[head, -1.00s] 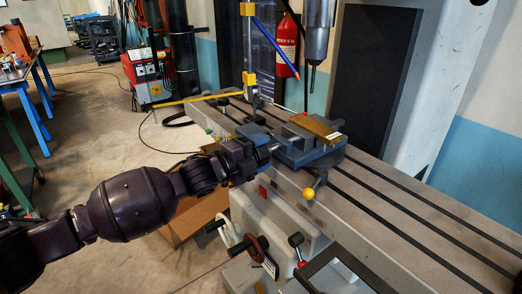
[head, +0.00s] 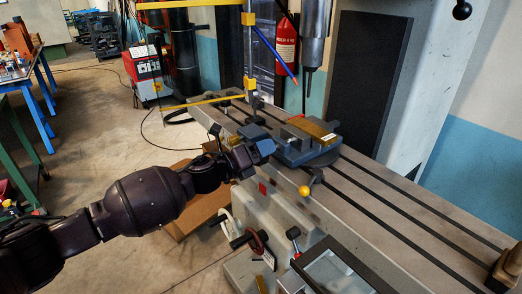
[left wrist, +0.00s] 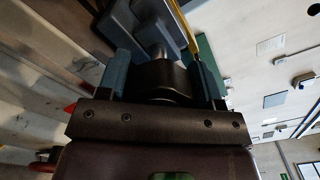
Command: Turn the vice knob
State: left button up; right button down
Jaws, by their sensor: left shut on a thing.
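The blue-grey vice (head: 300,152) is mounted on the slotted machine table, with a brass-coloured block on top. My left gripper (head: 264,149) is at the vice's left end. In the left wrist view, the dark round vice knob (left wrist: 160,78) sits between the two blue-grey fingers of my left gripper (left wrist: 162,82), which is shut on it. A metal shaft runs from the knob toward the vice body. In the head view the knob is mostly hidden by the gripper. My right gripper is not recognisable in either view.
The machine table (head: 415,215) is clear to the right of the vice. A yellow-balled lever (head: 304,190) stands at its front edge. The drill spindle (head: 315,45) hangs behind the vice. A brown block (head: 508,266) is at the table's right end. A red fire extinguisher (head: 286,42) is behind.

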pick_arm(q)
jog(key=shift+m, duration=0.5)
dwell(0.3)
jog(key=o, duration=0.9)
jog(key=shift+s+a, duration=0.1)
jog(key=p+v, duration=0.1)
jog(key=v, duration=0.9)
jog(key=shift+s+a+p, duration=0.15)
jog(key=shift+a+p, duration=0.1)
jog(key=shift+p, duration=0.05)
